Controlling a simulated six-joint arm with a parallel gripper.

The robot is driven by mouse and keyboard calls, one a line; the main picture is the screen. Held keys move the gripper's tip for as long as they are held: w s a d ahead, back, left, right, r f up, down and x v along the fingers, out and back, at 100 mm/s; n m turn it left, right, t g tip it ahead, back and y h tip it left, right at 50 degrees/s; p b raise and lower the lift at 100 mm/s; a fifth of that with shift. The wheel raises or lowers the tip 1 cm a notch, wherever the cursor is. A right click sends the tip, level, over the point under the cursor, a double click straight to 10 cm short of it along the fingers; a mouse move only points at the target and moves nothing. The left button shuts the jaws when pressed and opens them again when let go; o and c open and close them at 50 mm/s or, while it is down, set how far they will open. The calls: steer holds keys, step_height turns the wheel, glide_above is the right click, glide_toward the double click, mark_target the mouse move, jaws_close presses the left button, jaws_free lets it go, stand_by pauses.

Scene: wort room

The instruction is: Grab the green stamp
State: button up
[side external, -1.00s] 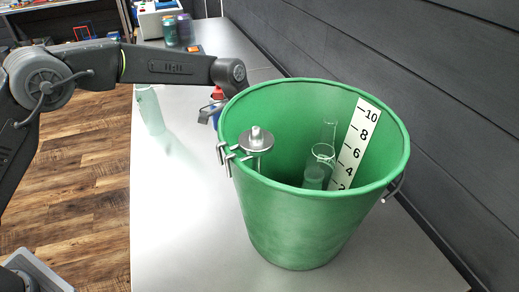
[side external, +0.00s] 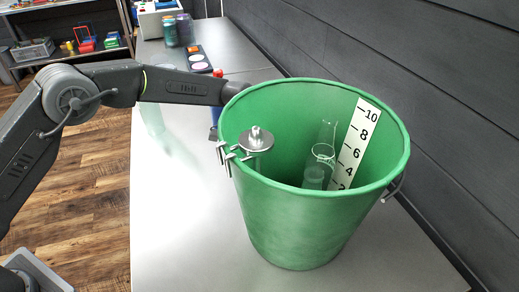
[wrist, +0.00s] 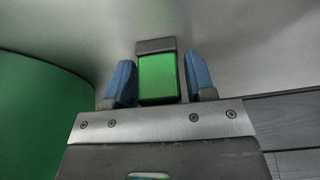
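In the wrist view the green stamp (wrist: 158,80) is a green block with a dark band at its far end. It lies between the two blue fingers of my gripper (wrist: 161,82). The fingers are apart, one on each side of the stamp. A narrow gap shows at the right finger; the left finger is very close, and I cannot tell whether it touches. In the side external view the large green bucket hides the stamp and most of my gripper.
The front-left tabletop (side external: 185,235) is clear.

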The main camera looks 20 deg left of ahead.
steer(key=c, duration=0.6)
steer(key=shift+r, duration=0.15)
steer(key=shift+c, duration=0.3)
steer(key=shift+r, duration=0.65)
step_height(320, 180, up, 3)
steer(key=shift+f, duration=0.1)
steer(key=s+a+r, duration=0.1)
steer(key=a+r, duration=0.5)
steer(key=a, duration=0.5)
steer(key=shift+s+a+r, duration=0.3)
